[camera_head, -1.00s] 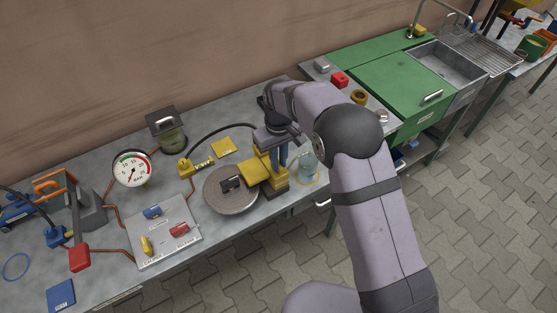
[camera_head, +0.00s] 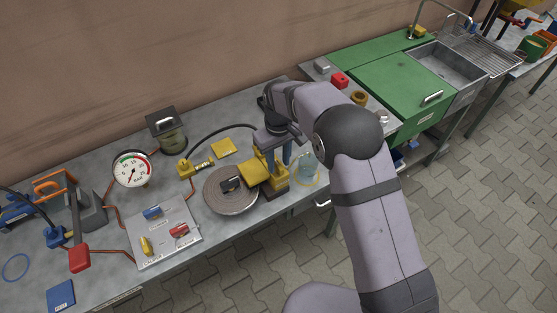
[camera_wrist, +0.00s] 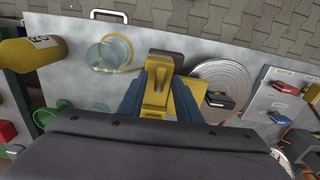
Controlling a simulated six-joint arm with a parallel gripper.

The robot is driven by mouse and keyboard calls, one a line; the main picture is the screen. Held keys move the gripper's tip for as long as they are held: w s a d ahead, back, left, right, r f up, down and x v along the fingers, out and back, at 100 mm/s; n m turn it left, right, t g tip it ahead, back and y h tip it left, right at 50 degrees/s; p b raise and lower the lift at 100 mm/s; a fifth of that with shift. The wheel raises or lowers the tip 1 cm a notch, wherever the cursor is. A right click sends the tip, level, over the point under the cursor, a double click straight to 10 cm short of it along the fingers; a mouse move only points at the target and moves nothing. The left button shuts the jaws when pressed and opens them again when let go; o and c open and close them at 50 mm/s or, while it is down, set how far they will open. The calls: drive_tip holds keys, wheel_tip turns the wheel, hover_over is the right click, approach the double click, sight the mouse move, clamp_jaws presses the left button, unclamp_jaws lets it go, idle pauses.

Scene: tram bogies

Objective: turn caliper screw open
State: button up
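The yellow brake caliper (camera_head: 254,174) stands at the right rim of the grey brake disc (camera_head: 230,190) on the bench. In the wrist view the yellow caliper body (camera_wrist: 157,88) shows between my fingers and the disc (camera_wrist: 222,80) lies to the right. My gripper (camera_head: 279,164) points down over the caliper's right part. Its two blue fingers stand apart, one on each side of the yellow body, and it is open in the wrist view (camera_wrist: 158,98). I cannot tell whether either finger touches. The caliper screw cannot be made out.
A clear glass jar (camera_head: 308,165) stands right of the caliper, near the front edge. A black hose (camera_head: 222,134) arches behind.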

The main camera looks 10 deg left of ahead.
sight(280, 165)
drive_tip(key=shift+r, duration=0.1)
drive_tip(key=shift+r+b, duration=1.1)
drive_tip(key=shift+r, duration=2.5)
drive_tip(key=shift+d, duration=0.3)
drive_tip(key=s+d+r+m, duration=0.1)
drive_tip(key=s+d+m, duration=0.15)
drive_tip(key=d, duration=0.55)
drive_tip(key=s+d+m, duration=0.2)
drive_tip(key=s+d, duration=0.1)
drive_tip(key=d, duration=0.5)
drive_tip(key=s+d+f+m, duration=0.1)
drive_tip(key=s+d+m, duration=0.1)
drive_tip(key=s+d, duration=0.4)
drive_tip(key=s+d+f+m, duration=0.2)
drive_tip(key=s+d, duration=0.4)
drive_tip(key=s, duration=0.3)
drive_tip(key=shift+s+f+m, duration=0.25)
drive_tip(key=shift+s+m, duration=0.1)
drive_tip(key=shift+s, duration=0.05)
